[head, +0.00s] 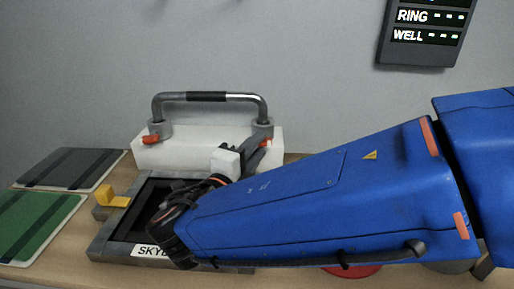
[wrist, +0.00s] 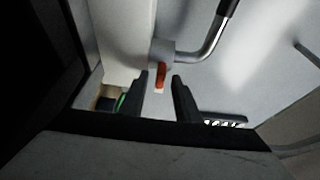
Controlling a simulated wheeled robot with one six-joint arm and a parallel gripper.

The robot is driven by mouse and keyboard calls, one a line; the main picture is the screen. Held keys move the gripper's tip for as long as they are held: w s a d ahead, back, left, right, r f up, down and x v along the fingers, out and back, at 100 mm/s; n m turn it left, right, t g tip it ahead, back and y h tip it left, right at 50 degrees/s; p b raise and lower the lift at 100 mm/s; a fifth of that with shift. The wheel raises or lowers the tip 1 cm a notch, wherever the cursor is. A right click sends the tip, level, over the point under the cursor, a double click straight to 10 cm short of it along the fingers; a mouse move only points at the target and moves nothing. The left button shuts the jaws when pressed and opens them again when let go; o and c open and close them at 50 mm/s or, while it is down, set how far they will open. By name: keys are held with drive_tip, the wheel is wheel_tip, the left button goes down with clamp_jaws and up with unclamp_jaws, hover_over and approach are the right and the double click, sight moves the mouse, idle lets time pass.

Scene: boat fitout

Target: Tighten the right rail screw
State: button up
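The rail (head: 208,97) is a grey metal handle with a black grip, standing on a white block (head: 185,152) against the wall. The right rail screw has an orange-red lever (head: 264,143) at the rail's right foot, partly hidden by my gripper in the head view. A similar left lever (head: 150,139) shows at the left foot. My gripper (head: 250,157) is at the right foot. In the wrist view the orange lever (wrist: 161,75) appears between the tips of my two dark fingers, with gaps at both sides. The gripper is open; contact cannot be seen.
A grey frame (head: 101,247) labelled "SKY…" with a yellow piece (head: 112,198) lies in front of the block. A green panel (head: 35,225) and dark panel (head: 70,168) lie left. A wall display (head: 425,32) reads RING and WELL. A red object (head: 352,271) shows below my arm.

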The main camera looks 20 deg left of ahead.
drive_tip(key=shift+w, duration=0.15)
clamp_jaws()
